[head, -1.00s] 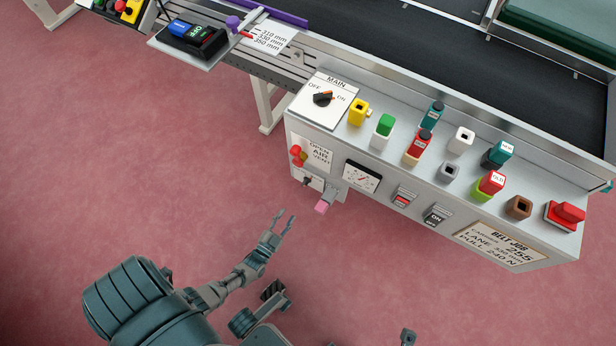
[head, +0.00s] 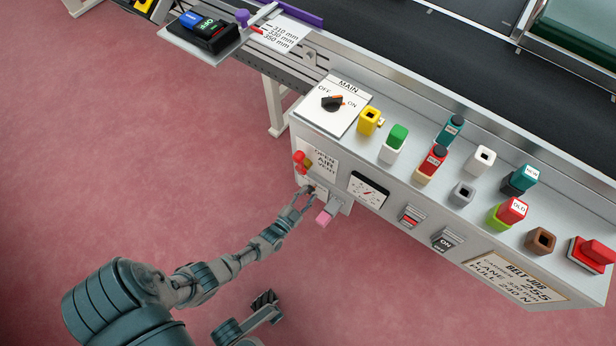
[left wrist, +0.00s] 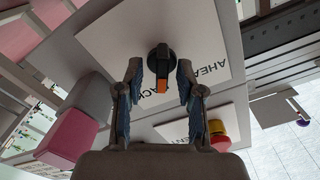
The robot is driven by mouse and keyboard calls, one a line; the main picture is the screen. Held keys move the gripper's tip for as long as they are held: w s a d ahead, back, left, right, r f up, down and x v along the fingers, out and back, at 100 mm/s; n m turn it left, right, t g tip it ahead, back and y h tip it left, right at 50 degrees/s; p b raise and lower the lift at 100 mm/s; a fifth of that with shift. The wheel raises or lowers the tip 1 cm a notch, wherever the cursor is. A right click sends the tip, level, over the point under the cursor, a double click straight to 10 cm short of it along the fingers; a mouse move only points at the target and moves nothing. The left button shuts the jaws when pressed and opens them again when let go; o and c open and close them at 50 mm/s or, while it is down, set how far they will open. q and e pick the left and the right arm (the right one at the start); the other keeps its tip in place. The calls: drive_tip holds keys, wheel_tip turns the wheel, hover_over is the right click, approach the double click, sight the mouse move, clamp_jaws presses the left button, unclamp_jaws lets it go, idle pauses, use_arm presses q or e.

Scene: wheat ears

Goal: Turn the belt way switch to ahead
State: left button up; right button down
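The belt way switch (left wrist: 159,62) is a black knob with an orange pointer on a white plate (left wrist: 205,40). The left wrist view shows AHEAD upside down at the plate's right and a partly covered BACK below the knob. The orange pointer points down in that view, onto the BACK lettering. My left gripper (left wrist: 158,78) is open, with one finger on each side of the knob and gaps still visible. In the head view, my left gripper (head: 303,196) is at the cabinet's left front, largely covering the switch.
A pink-ended lever (head: 323,217) sticks out close beside my left gripper. The MAIN switch (head: 333,102) and several coloured blocks stand on the cabinet top. The floor at left is clear.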

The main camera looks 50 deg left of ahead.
use_arm(q)
drive_tip(key=shift+a+f, duration=0.1)
drive_tip(key=shift+a, duration=0.15)
drive_tip(key=shift+c, duration=0.9)
drive_tip(key=shift+a+f, duration=0.15)
drive_tip(key=shift+a, duration=0.05)
clamp_jaws()
drive_tip(key=n, duration=0.3)
drive_tip(key=n+b, duration=0.1)
drive_tip(key=n, duration=0.3)
drive_tip(key=n+b, duration=0.1)
drive_tip(key=n, duration=0.2)
drive_tip(key=shift+d+r+n, duration=0.25)
drive_tip(key=shift+r+n, duration=0.05)
drive_tip(key=shift+w+n, duration=0.1)
drive_tip(key=shift+n, duration=0.5)
drive_tip(key=shift+a+r+n, duration=0.15)
drive_tip(key=shift+n, duration=0.15)
drive_tip(key=shift+o, duration=0.9)
unclamp_jaws()
drive_tip(key=shift+f, duration=0.2)
